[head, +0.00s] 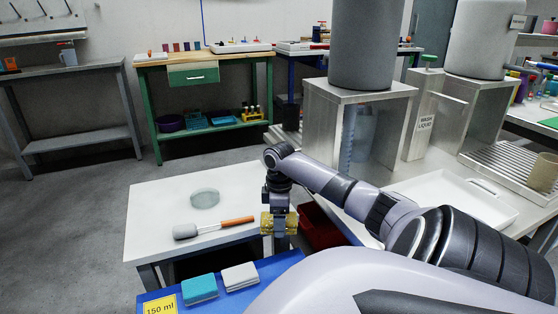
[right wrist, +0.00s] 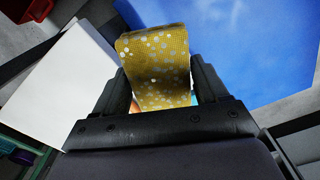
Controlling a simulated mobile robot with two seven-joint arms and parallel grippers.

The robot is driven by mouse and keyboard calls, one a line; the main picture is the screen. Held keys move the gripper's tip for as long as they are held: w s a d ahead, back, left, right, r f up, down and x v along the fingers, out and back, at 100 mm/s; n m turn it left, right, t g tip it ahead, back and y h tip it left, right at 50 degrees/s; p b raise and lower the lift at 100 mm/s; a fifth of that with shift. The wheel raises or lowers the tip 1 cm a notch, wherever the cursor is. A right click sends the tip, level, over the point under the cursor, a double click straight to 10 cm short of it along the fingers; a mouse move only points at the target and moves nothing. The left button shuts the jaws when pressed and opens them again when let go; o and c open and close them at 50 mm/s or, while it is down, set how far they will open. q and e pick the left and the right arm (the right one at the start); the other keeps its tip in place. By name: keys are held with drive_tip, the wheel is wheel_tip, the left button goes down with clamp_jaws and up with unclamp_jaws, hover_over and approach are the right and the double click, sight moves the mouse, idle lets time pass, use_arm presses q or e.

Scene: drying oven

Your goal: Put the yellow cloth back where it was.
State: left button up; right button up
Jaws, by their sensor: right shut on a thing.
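The yellow cloth (right wrist: 158,62) has pale dots and hangs folded between the fingers of my right gripper (right wrist: 158,92) in the right wrist view. In the head view the cloth (head: 266,222) shows at the end of my right arm. My right gripper (head: 279,222) is shut on it, pointing down near the right end of the white table and the far end of the blue surface. A teal cloth (head: 199,288) and a white cloth (head: 240,276) lie side by side on the blue surface (head: 272,270). My left gripper is not in view.
The white table (head: 150,215) holds a round glass dish (head: 205,198) and a spatula with an orange handle (head: 237,221). A red bin (head: 322,228) stands right of the gripper. A yellow "150 ml" label (head: 160,305) is at the front. A white tray (head: 450,195) lies on the steel counter.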

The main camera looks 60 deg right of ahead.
wheel_tip(320, 180, down, 13)
drive_tip(key=b, duration=0.4)
wheel_tip(320, 180, down, 3)
drive_tip(key=shift+r+b, duration=0.2)
drive_tip(key=shift+b, duration=0.4)
drive_tip(key=shift+f, duration=0.7)
drive_tip(key=shift+r, duration=0.1)
drive_tip(key=shift+f, duration=0.2)
drive_tip(key=o, duration=1)
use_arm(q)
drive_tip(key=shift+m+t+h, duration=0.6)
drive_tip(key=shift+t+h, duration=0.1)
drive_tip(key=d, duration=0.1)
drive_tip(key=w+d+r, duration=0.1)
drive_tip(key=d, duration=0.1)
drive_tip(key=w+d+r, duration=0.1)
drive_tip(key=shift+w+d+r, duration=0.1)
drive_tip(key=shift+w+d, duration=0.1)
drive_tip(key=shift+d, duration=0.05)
